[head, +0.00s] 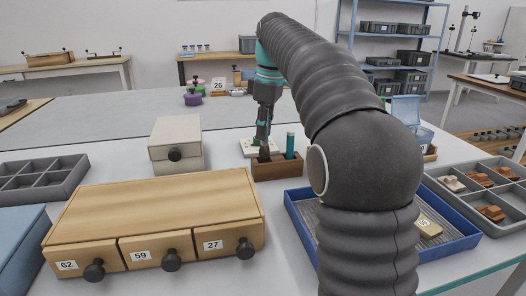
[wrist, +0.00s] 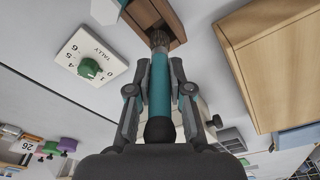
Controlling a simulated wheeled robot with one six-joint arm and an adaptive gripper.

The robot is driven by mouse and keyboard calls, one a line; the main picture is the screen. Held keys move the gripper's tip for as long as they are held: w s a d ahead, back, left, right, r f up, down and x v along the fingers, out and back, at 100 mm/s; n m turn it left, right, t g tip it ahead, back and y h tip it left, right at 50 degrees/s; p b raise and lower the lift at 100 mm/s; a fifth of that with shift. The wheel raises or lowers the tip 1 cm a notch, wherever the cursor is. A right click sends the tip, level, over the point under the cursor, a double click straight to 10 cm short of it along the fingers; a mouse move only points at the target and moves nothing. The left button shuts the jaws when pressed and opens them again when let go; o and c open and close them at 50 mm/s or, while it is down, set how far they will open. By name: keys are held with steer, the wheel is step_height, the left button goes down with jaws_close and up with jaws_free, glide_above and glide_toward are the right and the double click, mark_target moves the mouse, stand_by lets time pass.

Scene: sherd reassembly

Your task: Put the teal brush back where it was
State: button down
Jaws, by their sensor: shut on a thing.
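My gripper (head: 263,138) is shut on the teal brush, whose teal handle (wrist: 160,85) shows between the fingers in the wrist view. The brush's dark bristles point down at the wooden holder (head: 277,170). In the wrist view the bristle tip overlaps a square opening of the holder (wrist: 145,12); I cannot tell how far it is inside. In the head view the bristles (head: 264,153) are at the holder's left part. A second teal cylinder (head: 290,143) stands upright in the holder's right part.
A white tally plate (wrist: 88,60) with a green knob lies beside the holder. A small beige drawer box (head: 175,140) stands left, a wooden drawer unit (head: 155,215) in front left. A blue-rimmed tray (head: 295,212) is to the right, partly behind my arm.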

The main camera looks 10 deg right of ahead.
mark_target(268, 107)
steer(key=shift+a+f+b, duration=0.1)
steer(key=shift+f+b, duration=0.4)
steer(key=shift+f, duration=2)
steer(key=shift+f, duration=0.1)
steer(key=c, duration=1.1)
jaws_free()
steer(key=shift+o, duration=0.2)
steer(key=r, duration=0.4)
steer(key=r+p, duration=0.1)
steer(key=r, duration=0.3)
steer(key=s+d+r, duration=0.1)
steer(key=r, duration=0.3)
steer(key=shift+d+r, duration=0.1)
